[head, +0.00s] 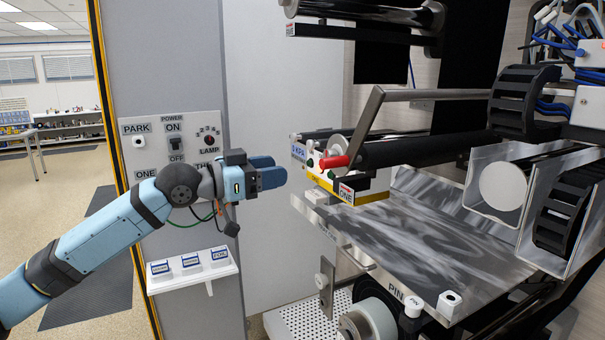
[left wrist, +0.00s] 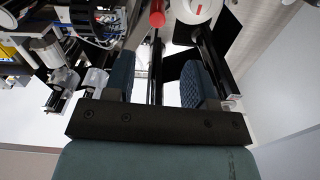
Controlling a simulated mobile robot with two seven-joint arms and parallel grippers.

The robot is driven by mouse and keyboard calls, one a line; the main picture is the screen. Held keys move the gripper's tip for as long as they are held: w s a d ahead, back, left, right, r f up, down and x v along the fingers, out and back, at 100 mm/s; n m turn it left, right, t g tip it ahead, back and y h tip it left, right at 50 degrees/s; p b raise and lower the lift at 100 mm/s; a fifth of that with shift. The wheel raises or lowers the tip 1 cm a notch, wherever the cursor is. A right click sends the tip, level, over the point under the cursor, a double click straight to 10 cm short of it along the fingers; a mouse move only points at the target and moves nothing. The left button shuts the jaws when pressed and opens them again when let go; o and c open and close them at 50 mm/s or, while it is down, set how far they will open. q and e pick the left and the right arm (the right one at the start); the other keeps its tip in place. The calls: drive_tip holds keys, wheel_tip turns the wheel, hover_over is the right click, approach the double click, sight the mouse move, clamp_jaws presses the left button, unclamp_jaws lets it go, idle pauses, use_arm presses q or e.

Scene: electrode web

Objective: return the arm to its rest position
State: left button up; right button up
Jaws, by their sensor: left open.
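My left arm (head: 115,235) comes in from the left in the head view, stretched out in front of the grey control panel. My left gripper (head: 272,174) is at its end, in the air between the panel and the machine. In the left wrist view its two blue fingers (left wrist: 160,82) stand apart with nothing between them. The gripper is left of the red-tipped handle (head: 335,162) and appears apart from it. My right gripper is not in view.
The control panel (head: 150,180) carries a power switch (head: 176,143) and lamp knob. A small white shelf (head: 195,272) with labelled blocks juts out below the arm. The machine with its metal plate (head: 440,235) and rollers fills the right. Open floor (head: 60,190) lies at left.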

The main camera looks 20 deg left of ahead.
use_arm(q)
drive_tip(key=shift+f, duration=0.1)
drive_tip(key=s+d+f+n+y+p, duration=0.1)
drive_tip(key=s+d+f+p, duration=0.1)
drive_tip(key=f, duration=0.7)
drive_tip(key=s+d+f+n+y+p, duration=0.1)
drive_tip(key=d+f, duration=0.2)
drive_tip(key=f, duration=0.7)
drive_tip(key=s+d+f+n+y+p, duration=0.1)
drive_tip(key=s+d+f+p, duration=0.1)
drive_tip(key=f, duration=0.7)
drive_tip(key=s+d+f+n+g+y+p, duration=0.1)
drive_tip(key=s+d+f+y, duration=0.1)
drive_tip(key=s+f, duration=0.8)
drive_tip(key=s+d+f+n+g+y+p, duration=0.1)
drive_tip(key=s+d+f+g+y+p, duration=0.1)
drive_tip(key=s+f, duration=0.7)
drive_tip(key=s+d, duration=0.1)
drive_tip(key=s, duration=0.2)
drive_tip(key=shift+s+d+f+n+y+p, duration=0.3)
drive_tip(key=shift+s+d+f+y, duration=0.05)
drive_tip(key=shift+s+y, duration=0.05)
